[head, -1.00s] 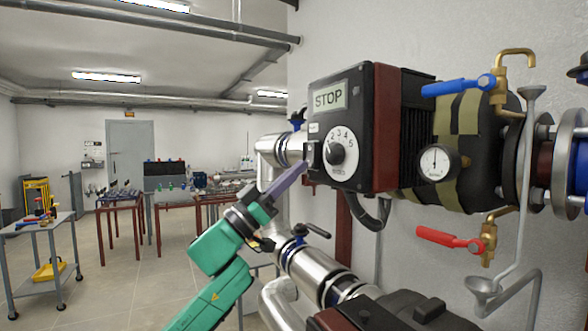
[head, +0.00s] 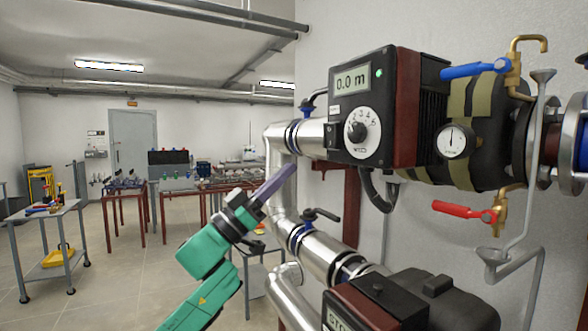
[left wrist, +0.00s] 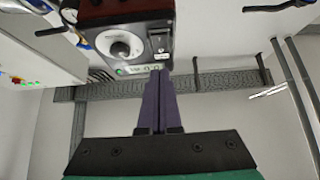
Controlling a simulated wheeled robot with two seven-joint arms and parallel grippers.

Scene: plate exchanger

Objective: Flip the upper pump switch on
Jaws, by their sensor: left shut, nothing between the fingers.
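The upper pump's control box (head: 362,150) shows "0.0 m" on its display (head: 353,80), with a green light (head: 379,72) lit beside it. The dial (head: 358,131) sits below. The small black switch (head: 331,135) is on the box's left side; its rocker shows in the left wrist view (left wrist: 160,43). My left gripper (head: 290,168) is shut and empty, with its purple fingers left of and below the switch, apart from the box in the head view. In the left wrist view the fingertips (left wrist: 159,70) appear just below the box. My right gripper is not in view.
A lower pump (head: 410,305) is partly in view at the bottom, its display partly cut off. Silver pipes (head: 322,255) run beside my left arm. Blue (head: 475,70) and red (head: 460,210) valve levers and a gauge (head: 453,140) are at right.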

